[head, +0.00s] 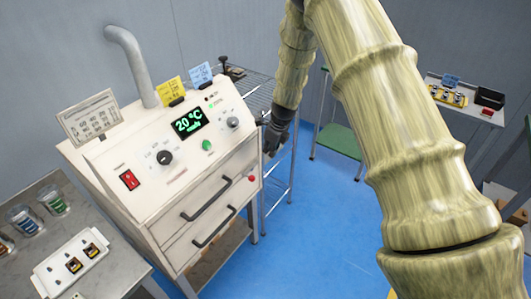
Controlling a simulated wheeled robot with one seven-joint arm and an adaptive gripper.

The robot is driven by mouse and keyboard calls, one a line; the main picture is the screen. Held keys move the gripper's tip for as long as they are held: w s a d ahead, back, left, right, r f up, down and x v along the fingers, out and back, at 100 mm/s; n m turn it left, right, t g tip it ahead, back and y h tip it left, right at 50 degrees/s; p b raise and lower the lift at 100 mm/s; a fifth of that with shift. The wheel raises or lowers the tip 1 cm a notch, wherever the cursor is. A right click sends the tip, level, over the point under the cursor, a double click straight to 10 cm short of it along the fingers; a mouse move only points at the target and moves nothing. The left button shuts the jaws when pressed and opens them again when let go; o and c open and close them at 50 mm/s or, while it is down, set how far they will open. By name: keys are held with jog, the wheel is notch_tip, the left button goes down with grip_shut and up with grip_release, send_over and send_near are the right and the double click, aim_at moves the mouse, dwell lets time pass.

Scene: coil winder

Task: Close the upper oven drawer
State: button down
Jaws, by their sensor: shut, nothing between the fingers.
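The cream oven (150,165) stands left of centre, with its control panel facing me and a green "20 °C" display. Its upper drawer (182,205) has a dark bar handle (207,199). The lower drawer (190,245) with a similar handle (214,228) is just below. Both fronts look about flush with the oven; I cannot tell if a small gap remains at the upper one. My gripper (270,148) is shut and empty, pointing down beside the oven's right front edge, up and right of the upper handle. Whether it touches the oven is unclear.
A grey bench (110,271) at lower left holds a white tray (50,278) and jars (53,199). A wire rack (256,88) stands behind the oven's right side. A table (466,102) is at far right. Blue floor (310,215) right of the oven is clear.

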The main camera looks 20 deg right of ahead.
jog(key=shift+b+v, duration=1)
jog(key=shift+v, duration=2.8)
jog(key=s+d+f+n+g+h, duration=0.25)
jog(key=s+f+n, duration=1.05)
jog(key=s+f, duration=1.1)
jog(key=s+a+f+n, duration=0.2)
jog(key=s+n, duration=0.5)
jog(key=s, duration=0.6)
jog(key=s+a+f+n, duration=0.2)
jog(key=s+n, duration=0.6)
jog(key=s, duration=0.6)
jog(key=shift+a+y, duration=0.35)
jog(key=shift+a, duration=0.55)
jog(key=shift+f, duration=0.1)
